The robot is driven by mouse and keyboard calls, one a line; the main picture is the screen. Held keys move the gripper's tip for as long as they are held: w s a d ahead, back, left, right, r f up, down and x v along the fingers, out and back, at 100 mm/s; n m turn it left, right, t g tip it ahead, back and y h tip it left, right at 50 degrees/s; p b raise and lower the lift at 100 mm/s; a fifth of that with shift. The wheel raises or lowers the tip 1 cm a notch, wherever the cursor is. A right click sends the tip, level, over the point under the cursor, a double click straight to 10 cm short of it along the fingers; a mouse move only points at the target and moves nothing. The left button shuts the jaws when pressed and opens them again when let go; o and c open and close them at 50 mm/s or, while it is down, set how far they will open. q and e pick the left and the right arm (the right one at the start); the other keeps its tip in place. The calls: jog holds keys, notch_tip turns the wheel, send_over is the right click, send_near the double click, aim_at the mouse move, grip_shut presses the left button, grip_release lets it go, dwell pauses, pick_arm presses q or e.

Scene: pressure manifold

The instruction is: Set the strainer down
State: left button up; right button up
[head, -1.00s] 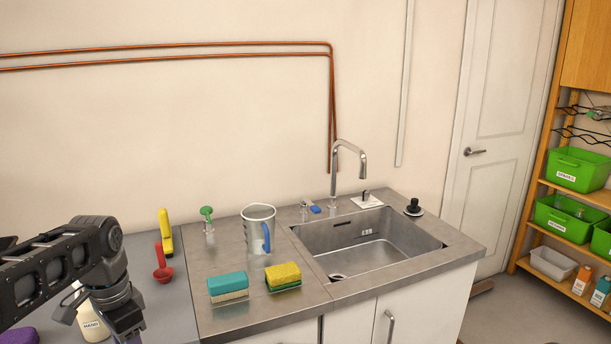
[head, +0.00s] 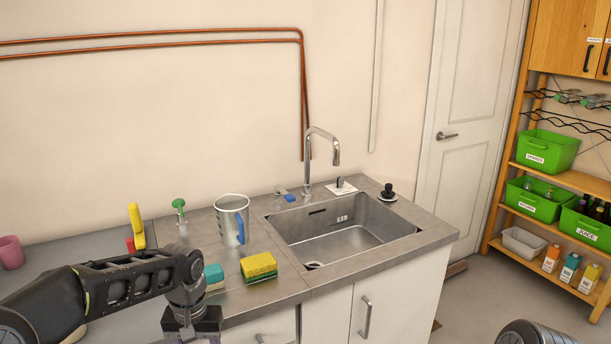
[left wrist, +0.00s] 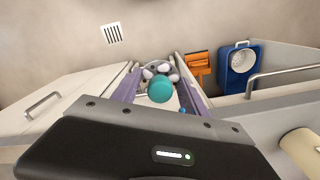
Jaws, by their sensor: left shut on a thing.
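My left gripper (head: 192,328) hangs at the bottom edge of the head view, in front of the counter and the sponges. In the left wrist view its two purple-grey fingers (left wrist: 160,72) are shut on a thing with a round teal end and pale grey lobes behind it. This seems to be the strainer (left wrist: 160,90); most of its shape is hidden. It does not show in the head view. The sink (head: 345,240) is to the right of the gripper, with its drain at the basin's near left. My right gripper is not in view.
A metal jug (head: 231,212), a yellow sponge (head: 259,265), a teal sponge (head: 213,273) and a green-topped brush (head: 179,206) stand left of the sink. A black-knobbed plug (head: 388,191) sits at its back right. The front right counter rim is clear.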

pick_arm(q)
jog(key=d, duration=0.3)
jog(key=shift+d+f+m, duration=0.25)
jog(key=shift+f+m, duration=0.05)
jog(key=shift+m, duration=0.1)
dwell(1.6)
